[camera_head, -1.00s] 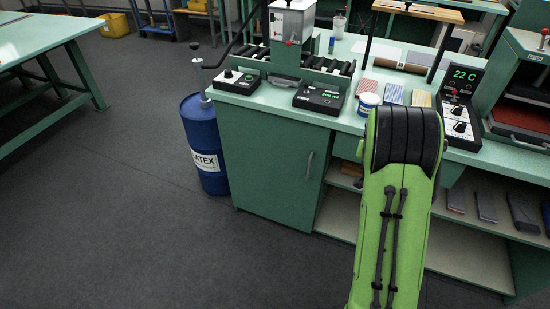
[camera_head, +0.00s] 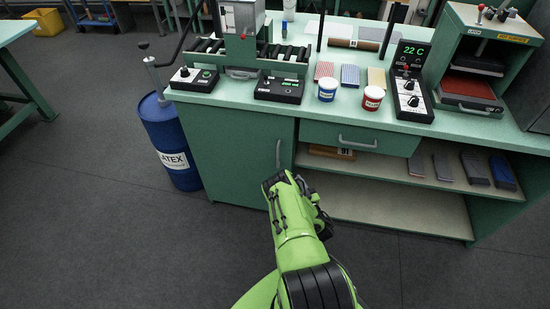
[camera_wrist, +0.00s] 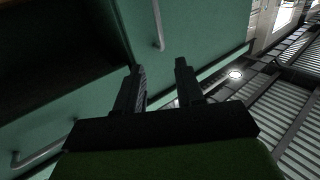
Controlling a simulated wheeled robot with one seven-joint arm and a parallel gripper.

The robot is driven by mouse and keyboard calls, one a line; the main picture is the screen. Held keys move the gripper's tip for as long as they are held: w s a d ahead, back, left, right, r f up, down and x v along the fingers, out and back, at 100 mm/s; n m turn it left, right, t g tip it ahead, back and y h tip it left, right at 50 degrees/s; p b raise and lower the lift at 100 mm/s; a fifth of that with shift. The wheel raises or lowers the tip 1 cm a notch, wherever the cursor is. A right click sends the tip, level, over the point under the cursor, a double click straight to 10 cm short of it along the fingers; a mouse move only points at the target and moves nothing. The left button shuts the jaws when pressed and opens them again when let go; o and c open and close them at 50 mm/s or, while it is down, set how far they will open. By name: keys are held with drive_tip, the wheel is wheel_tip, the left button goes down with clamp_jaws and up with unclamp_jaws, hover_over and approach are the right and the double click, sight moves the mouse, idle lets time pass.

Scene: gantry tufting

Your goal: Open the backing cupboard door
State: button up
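The backing cupboard door (camera_head: 232,150) is a green panel at the left of the bench front, and it is shut. Its upright metal handle (camera_head: 278,153) is near the door's right edge; in the wrist view the handle (camera_wrist: 158,28) is ahead of the fingers, apart from them. My gripper (camera_wrist: 160,68) is open, with two dark fingers apart and nothing between them. In the head view my green arm reaches low in front of the cupboard, its end just below the handle; the fingertips are hard to make out there.
A blue latex drum (camera_head: 168,142) stands left of the cupboard. A drawer (camera_head: 350,138) with a horizontal handle and open shelves (camera_head: 390,200) are to the right. The bench top (camera_head: 330,112) holds tubs, control boxes and a press. The floor in front is clear.

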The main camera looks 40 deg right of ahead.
sight(278, 154)
drive_tip(key=b, duration=0.3)
drive_tip(key=w+f+b, duration=0.1)
drive_tip(key=b, duration=0.3)
drive_tip(key=shift+w+d, duration=0.2)
drive_tip(key=shift+w, duration=0.1)
drive_tip(key=shift+w+r+b, duration=0.1)
drive_tip(key=shift+b, duration=0.65)
drive_tip(key=b+x, duration=0.1)
drive_tip(key=x, duration=0.3)
drive_tip(key=b+x, duration=0.1)
drive_tip(key=x, duration=0.3)
drive_tip(key=b+x, duration=0.1)
drive_tip(key=x, duration=0.4)
drive_tip(key=shift+d+r+b, duration=0.1)
drive_tip(key=shift+r+b, duration=0.2)
drive_tip(key=shift+r, duration=0.05)
drive_tip(key=shift+c, duration=0.3)
clamp_jaws()
